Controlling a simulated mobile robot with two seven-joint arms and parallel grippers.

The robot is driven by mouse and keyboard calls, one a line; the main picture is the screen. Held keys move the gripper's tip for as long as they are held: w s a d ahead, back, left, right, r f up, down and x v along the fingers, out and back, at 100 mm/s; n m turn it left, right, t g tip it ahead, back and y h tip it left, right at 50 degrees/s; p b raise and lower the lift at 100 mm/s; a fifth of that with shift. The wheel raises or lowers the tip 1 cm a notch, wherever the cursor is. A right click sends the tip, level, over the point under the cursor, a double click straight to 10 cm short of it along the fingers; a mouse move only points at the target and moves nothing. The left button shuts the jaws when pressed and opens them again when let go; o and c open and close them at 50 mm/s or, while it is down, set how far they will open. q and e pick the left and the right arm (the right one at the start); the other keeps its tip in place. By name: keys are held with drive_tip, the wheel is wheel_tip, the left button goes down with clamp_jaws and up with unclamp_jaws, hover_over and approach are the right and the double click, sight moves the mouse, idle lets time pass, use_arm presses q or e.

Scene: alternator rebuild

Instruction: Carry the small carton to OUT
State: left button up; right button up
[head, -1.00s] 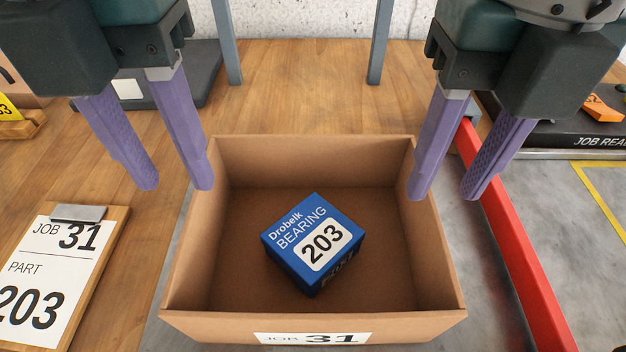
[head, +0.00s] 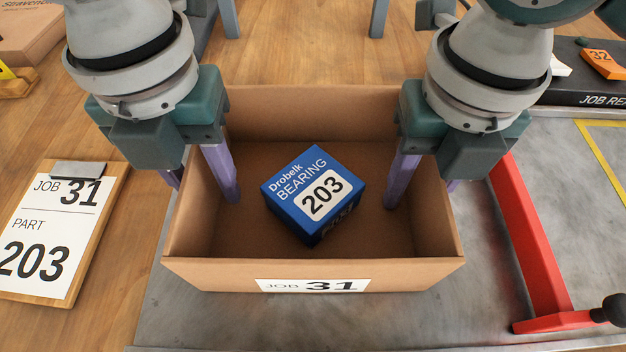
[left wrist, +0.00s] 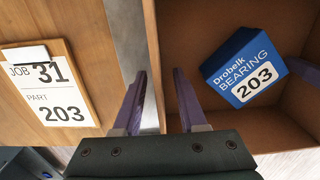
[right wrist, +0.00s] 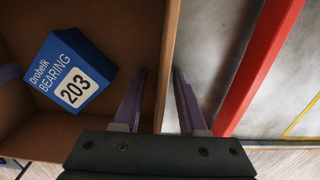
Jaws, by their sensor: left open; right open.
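The small carton (head: 210,272) is an open brown cardboard box with a JOB 31 label on its front, standing on a grey metal surface. A blue bearing box (head: 312,195) marked 203 sits inside it. My left gripper (head: 203,195) is open astride the carton's left wall; the left wrist view shows that wall (left wrist: 151,50) between the fingers, one inside and one outside. My right gripper (head: 422,196) is open astride the right wall in the same way, and the right wrist view shows that wall (right wrist: 170,45) between its fingers. No OUT marking is readable.
A red bar (head: 535,240) with a black knob (head: 612,309) lies just right of the carton. A clipboard (head: 60,235) reading JOB 31, PART 203 lies left. A dark tray (head: 590,97) with an orange tag is at the back right. Grey metal in front is clear.

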use_arm(q)
clamp_jaws()
use_arm(e)
clamp_jaws()
use_arm(q)
drive_tip(key=shift+r, duration=0.1)
idle(1.1)
